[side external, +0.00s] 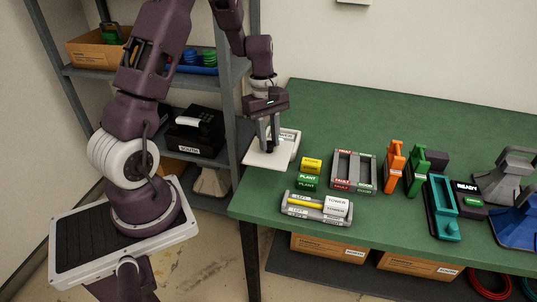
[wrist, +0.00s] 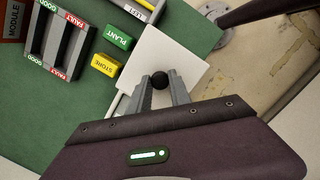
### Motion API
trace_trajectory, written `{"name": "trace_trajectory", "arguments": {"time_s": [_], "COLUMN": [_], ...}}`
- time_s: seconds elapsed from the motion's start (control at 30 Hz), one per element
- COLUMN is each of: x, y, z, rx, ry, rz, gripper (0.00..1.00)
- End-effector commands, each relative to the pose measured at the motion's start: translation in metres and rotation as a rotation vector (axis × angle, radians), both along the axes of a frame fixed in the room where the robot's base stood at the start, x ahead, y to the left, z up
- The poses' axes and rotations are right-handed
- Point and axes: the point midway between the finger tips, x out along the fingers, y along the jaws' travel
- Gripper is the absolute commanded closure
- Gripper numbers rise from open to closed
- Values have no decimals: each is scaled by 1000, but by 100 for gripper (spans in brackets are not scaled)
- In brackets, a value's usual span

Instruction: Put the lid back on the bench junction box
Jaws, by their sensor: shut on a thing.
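The lid is a flat white square plate (wrist: 165,55) with a round black knob (wrist: 160,79) at its middle. My gripper (wrist: 161,84) is shut on the knob. In the side external view my gripper (side external: 270,146) points down, with the white lid (side external: 262,160) under its fingers at the left end of the green bench. A pale lettered part (side external: 290,134), perhaps the junction box, shows just behind the lid. A pale edge (wrist: 122,106) also shows beside the lid in the wrist view. The lid hides most of what lies below; I cannot tell whether it is seated.
A yellow block (side external: 311,163) and a green PLANT block (side external: 308,182) stand close to the right of the lid. A grey sorting rack (side external: 353,171) and a TOWER tray (side external: 317,207) are nearby. Orange (side external: 394,165) and green (side external: 416,168) upright parts stand farther right. The bench's back is clear.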

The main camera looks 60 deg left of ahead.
Motion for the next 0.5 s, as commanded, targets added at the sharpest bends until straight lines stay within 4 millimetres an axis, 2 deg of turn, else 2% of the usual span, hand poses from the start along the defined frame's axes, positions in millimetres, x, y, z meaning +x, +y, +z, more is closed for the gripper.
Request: {"name": "trace_trajectory", "arguments": {"time_s": [0.13, 0.3, 0.4, 0.5], "x": [27, 71, 88, 97], "y": [24, 68, 87, 98], "z": [10, 15, 18, 21], "rx": [-1, -4, -2, 1], "ry": [-8, -7, -4, -1], "rz": [9, 12, 8, 2], "gripper": [100, 100, 100, 100]}}
